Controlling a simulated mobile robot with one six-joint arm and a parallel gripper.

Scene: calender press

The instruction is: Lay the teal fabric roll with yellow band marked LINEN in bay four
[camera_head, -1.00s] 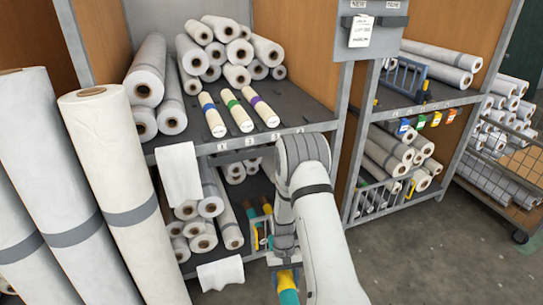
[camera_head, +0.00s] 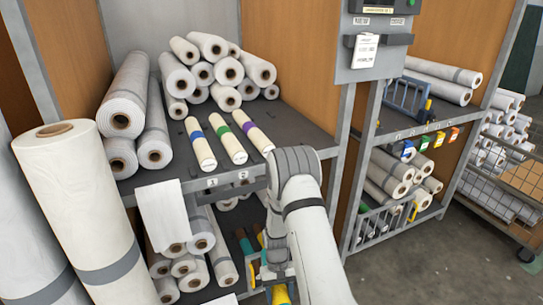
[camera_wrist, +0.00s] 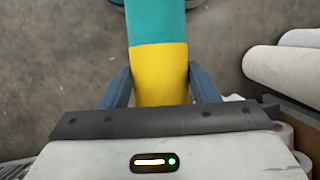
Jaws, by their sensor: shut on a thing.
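My gripper (camera_wrist: 160,90) is shut on the teal fabric roll (camera_wrist: 157,22), with its blue fingers on either side of the yellow band (camera_wrist: 160,68). In the head view the yellow band (camera_head: 281,294) shows at the bottom edge, below my wrist and in front of the rack; the roll's lower part is out of frame. No LINEN lettering is readable. Cream rolls with blue (camera_head: 200,146), green (camera_head: 231,138) and purple (camera_head: 257,133) bands lie side by side on the upper shelf (camera_head: 302,117). Shelf right of the purple-banded roll is bare. My arm hides some bay labels, so I cannot read a four.
White rolls (camera_head: 228,70) are stacked at the back of the upper shelf. Tall rolls (camera_head: 85,215) stand at the left front. A white cloth (camera_head: 163,215) hangs over the shelf edge. A grey control box (camera_head: 380,42) is mounted on the post to the right.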

